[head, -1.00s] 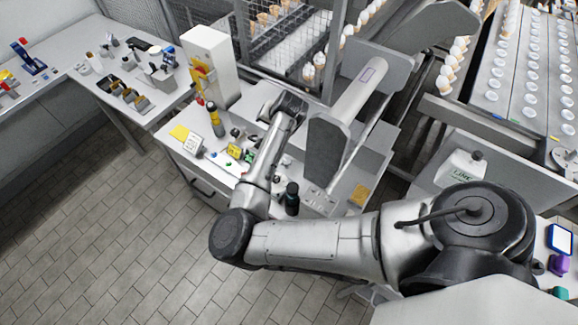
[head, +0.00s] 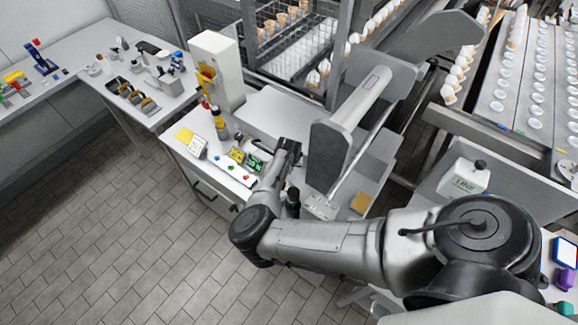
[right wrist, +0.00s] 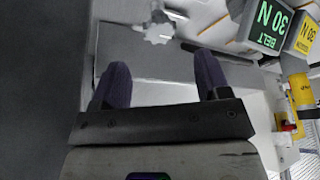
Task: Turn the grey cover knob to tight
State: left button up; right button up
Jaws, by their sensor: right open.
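A pale grey lobed knob (right wrist: 158,33) shows near the top of the right wrist view, on a grey panel (right wrist: 135,55). It lies beyond my right gripper (right wrist: 162,62), roughly in line with the gap between its two dark fingers. The fingers are apart with nothing between them, and I see no contact with the knob. In the head view my right gripper (head: 287,150) is over the bench by the grey machine, its fingers too small to make out. I cannot pick out the knob there. My left gripper is not in view.
The grey machine's upright plate (head: 330,155) stands close beside my right gripper. A green display reading "BELT 30 N" (right wrist: 268,25) and a yellow display (right wrist: 305,38) are nearby.

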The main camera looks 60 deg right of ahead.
jog(key=shift+b+x, duration=0.5)
jog(key=shift+x, duration=2.7)
jog(key=c, duration=0.9)
